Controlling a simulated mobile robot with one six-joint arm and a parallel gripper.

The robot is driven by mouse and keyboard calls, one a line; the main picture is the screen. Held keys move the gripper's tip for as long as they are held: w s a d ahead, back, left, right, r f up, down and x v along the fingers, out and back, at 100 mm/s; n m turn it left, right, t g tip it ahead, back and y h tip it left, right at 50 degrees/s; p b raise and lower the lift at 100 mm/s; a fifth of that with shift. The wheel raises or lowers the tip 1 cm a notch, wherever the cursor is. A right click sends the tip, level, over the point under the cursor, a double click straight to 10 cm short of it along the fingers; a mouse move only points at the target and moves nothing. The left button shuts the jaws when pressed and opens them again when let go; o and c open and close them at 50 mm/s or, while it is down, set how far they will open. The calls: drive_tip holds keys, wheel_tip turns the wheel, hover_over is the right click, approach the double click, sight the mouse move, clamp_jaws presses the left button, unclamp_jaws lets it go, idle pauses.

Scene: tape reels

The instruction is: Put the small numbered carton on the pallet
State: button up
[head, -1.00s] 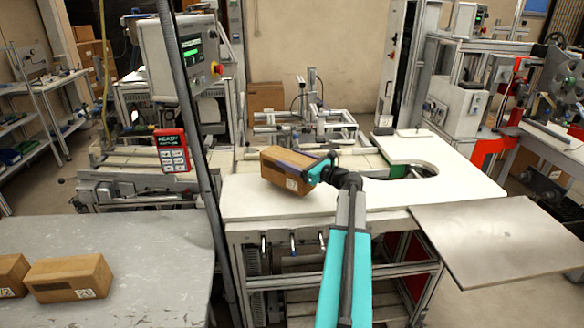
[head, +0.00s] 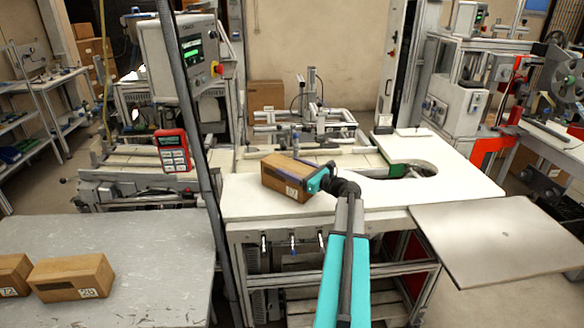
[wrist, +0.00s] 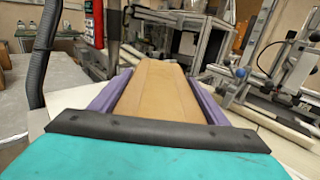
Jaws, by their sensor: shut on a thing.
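My gripper (head: 312,176) is shut on a small brown carton (head: 285,178) with a white number label on its near end; the number is too small to read surely. The carton is over the white worktable in the head view, slightly tilted; I cannot tell whether it touches the top. In the wrist view the carton (wrist: 155,90) lies between the two purple fingers (wrist: 157,95). Two more brown cartons with number labels sit on the grey table at the left, one (head: 72,278) marked 26 and one (head: 14,275) marked 12. I cannot make out a pallet for certain.
The white worktable (head: 460,185) has a round cutout at its right. A grey metal plate (head: 500,240) juts out at its right front. A dark upright post (head: 197,150) stands between the two tables. A red handheld panel (head: 173,150) hangs behind it.

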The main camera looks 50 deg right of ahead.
idle(0.3)
drive_tip(key=o, duration=1.9)
drive_tip(key=shift+f, duration=0.1)
drive_tip(key=shift+o, duration=0.2)
drive_tip(key=shift+s+r, duration=0.1)
drive_tip(key=shift+r, duration=0.1)
drive_tip(key=shift+s+f, duration=0.15)
drive_tip(key=shift+s, duration=0.15)
drive_tip(key=s+d+b, duration=0.1)
drive_tip(key=s+b, duration=0.3)
drive_tip(key=s, duration=0.7)
drive_tip(key=shift+s, duration=0.15)
drive_tip(key=shift+o, duration=0.5)
